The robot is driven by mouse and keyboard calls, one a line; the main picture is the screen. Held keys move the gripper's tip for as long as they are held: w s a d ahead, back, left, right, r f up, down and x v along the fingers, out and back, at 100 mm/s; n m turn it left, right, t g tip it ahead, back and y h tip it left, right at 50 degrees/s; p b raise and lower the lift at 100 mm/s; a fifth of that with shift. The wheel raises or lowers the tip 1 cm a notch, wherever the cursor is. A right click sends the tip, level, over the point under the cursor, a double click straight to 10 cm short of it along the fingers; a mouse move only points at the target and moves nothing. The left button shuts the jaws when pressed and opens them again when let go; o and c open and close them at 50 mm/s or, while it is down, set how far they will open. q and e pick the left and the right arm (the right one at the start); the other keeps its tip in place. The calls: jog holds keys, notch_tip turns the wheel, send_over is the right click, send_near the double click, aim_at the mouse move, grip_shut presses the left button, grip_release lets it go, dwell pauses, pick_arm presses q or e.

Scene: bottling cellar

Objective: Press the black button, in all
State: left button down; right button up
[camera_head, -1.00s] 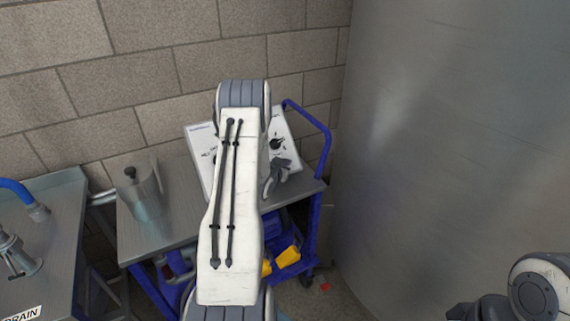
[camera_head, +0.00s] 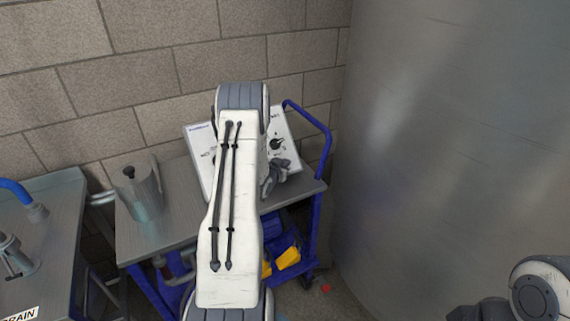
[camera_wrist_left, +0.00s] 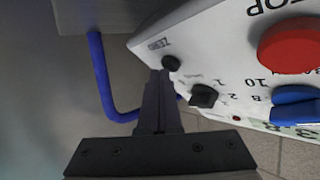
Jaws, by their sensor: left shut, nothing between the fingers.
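The black button (camera_wrist_left: 171,63) is small and round, beside upside-down lettering that seems to read ZERO on a white panel (camera_wrist_left: 212,47). My left gripper (camera_wrist_left: 160,74) is shut and empty, its fingertips right at the button's edge; I cannot tell whether they touch it. In the head view the panel (camera_head: 200,135) leans on a cart by the wall, partly hidden by my left arm. My left gripper (camera_head: 275,177) is in front of its lower right part, and the button cannot be made out there. My right gripper's fingers are out of frame.
Near the button are a black knob (camera_wrist_left: 203,96), a large red button (camera_wrist_left: 292,45) and a blue control (camera_wrist_left: 296,106). A metal jug (camera_head: 145,192) stands on the cart (camera_head: 185,225), left of my arm. The cart has a blue handle (camera_head: 325,140). A big steel tank (camera_head: 450,140) fills the right.

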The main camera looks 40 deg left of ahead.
pick_arm(q)
jog(key=shift+a+f, duration=0.15)
jog(key=shift+f, duration=0.05)
jog(key=shift+r, duration=0.1)
dwell(0.4)
jog(key=shift+s+d+r, duration=0.25)
jog(key=shift+d+r, duration=0.25)
jog(key=shift+d, duration=0.15)
jog(key=shift+r, duration=0.1)
jog(key=d+r+p, duration=0.1)
jog(key=s+d+r+p, duration=0.1)
jog(key=d+r, duration=0.1)
jog(key=shift+s+d+r, duration=0.1)
jog(key=shift+s+d, duration=0.1)
dwell(0.9)
